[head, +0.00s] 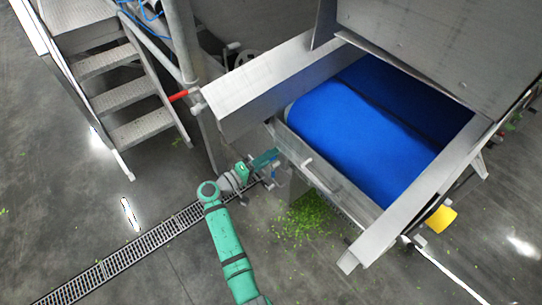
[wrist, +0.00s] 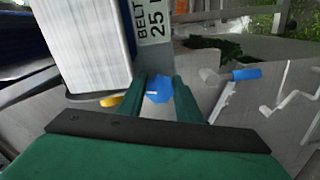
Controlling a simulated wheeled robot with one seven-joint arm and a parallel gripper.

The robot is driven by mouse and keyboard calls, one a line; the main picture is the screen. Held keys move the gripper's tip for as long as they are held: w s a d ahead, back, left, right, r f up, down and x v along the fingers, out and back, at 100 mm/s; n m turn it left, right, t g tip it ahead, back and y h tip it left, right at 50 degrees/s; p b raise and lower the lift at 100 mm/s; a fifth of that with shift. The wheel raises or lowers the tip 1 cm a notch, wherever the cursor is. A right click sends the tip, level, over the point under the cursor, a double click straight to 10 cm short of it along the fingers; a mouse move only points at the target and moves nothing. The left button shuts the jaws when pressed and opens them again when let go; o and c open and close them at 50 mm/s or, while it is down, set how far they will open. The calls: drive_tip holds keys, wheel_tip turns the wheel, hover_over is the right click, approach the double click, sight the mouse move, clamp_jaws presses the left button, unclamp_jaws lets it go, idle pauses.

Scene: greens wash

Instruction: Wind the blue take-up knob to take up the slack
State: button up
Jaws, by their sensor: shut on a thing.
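The blue take-up knob (wrist: 157,89) shows in the wrist view between my two green fingers. My gripper (wrist: 160,84) is shut on it, and the fingers hide its sides. In the head view my gripper (head: 265,160) is at the near left corner of the steel belt frame, where I cannot make out the knob clearly. The wide blue belt (head: 345,130) lies inside the frame. I cannot tell from these frames how slack it is.
A label reading "BELT 25" (wrist: 152,20) is above the knob. A blue-ended handle (wrist: 245,74) is to its right. A red lever (head: 180,95) and metal steps (head: 120,100) stand left. Greens (head: 305,222) lie on the floor beside a drain grate (head: 130,250).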

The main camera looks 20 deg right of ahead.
drive_tip(key=m, duration=0.6)
drive_tip(key=shift+f, duration=0.2)
drive_tip(key=shift+m, duration=0.4)
drive_tip(key=o, duration=1)
drive_tip(key=shift+a, duration=0.1)
drive_tip(key=shift+o, duration=0.2)
drive_tip(key=shift+a, duration=0.1)
drive_tip(key=v, duration=1)
drive_tip(key=shift+a, duration=0.25)
drive_tip(key=shift+s+r, duration=0.1)
drive_tip(key=shift+s, duration=0.05)
drive_tip(key=shift+c, duration=0.3)
